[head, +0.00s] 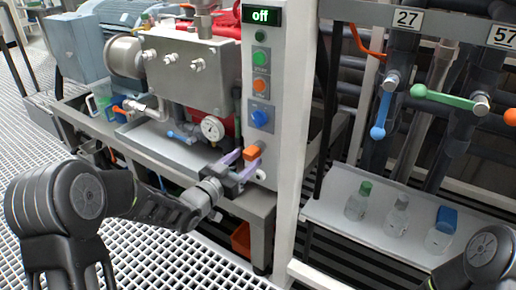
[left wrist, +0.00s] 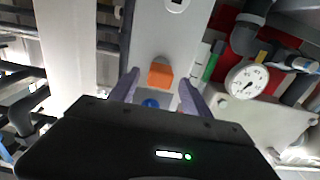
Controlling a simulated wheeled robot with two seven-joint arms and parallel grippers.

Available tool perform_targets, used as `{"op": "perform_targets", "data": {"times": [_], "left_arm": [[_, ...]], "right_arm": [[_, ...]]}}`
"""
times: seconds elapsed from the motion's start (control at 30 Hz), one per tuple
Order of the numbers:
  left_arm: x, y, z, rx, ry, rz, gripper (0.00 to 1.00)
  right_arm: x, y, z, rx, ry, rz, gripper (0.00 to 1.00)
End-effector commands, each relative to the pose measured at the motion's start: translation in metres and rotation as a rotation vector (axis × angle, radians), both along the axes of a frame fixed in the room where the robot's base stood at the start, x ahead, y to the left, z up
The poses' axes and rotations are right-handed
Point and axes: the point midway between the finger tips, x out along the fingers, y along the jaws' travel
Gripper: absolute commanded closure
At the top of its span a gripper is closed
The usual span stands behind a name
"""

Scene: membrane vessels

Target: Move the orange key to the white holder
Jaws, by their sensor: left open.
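The orange key (head: 253,152) sits low on the front of the grey control panel, below the blue knob; it also shows in the left wrist view (left wrist: 160,75). A small white fitting (head: 261,174), probably the white holder, is on the panel just below the key; in the left wrist view it shows at the top edge (left wrist: 176,5). My left gripper (head: 245,161) is at the panel with its purple fingers open. In the left wrist view the fingers stand apart on either side of the key. I cannot tell whether either touches it. My right gripper is out of view.
The panel also carries an "off" display (head: 263,15), a green button (head: 260,57), an orange button (head: 260,85) and a blue knob (head: 261,116). A pressure gauge (head: 212,128) is left of the panel. Bottles stand on a white shelf (head: 335,215) at right, under valve handles.

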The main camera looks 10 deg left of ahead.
Motion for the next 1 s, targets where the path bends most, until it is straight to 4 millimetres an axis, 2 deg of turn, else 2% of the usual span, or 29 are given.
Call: {"op": "perform_targets", "data": {"times": [0.2,0.33,1.0], "left_arm": [[0.025,-0.010,-0.002,0.001,-0.001,-0.001,0.44],[0.033,-0.013,-0.002,0.000,0.001,0.000,0.44],[0.037,-0.014,0.000,0.000,0.001,0.000,0.44]], "right_arm": [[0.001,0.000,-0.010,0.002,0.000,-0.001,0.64],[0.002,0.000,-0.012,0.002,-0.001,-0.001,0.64],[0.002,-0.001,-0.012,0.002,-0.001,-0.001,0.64]]}}
